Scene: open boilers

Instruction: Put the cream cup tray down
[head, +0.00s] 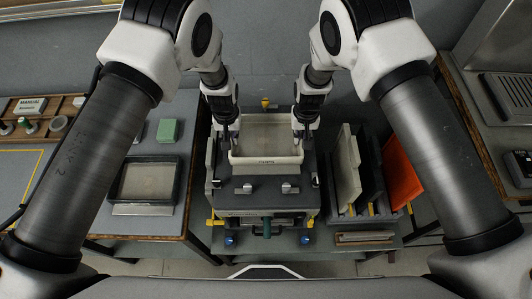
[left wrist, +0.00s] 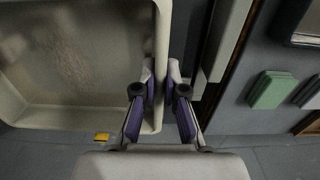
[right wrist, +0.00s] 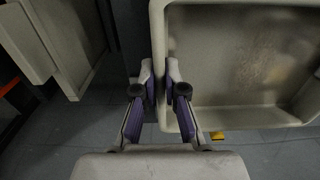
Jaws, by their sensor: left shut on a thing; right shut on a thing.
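My left gripper (head: 229,141) is shut on the tray's left wall, one finger inside and one outside, as the left wrist view (left wrist: 160,85) shows. My right gripper (head: 302,138) is shut on the right wall the same way, seen in the right wrist view (right wrist: 161,85). The tray's underside is hidden.
Upright cream (head: 347,168) and dark panels and an orange panel (head: 401,172) stand in a rack close on the right. A bench with a dark-framed tray (head: 147,182) and a green block (head: 168,130) is on the left. A yellow knob (head: 265,103) shows behind the tray.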

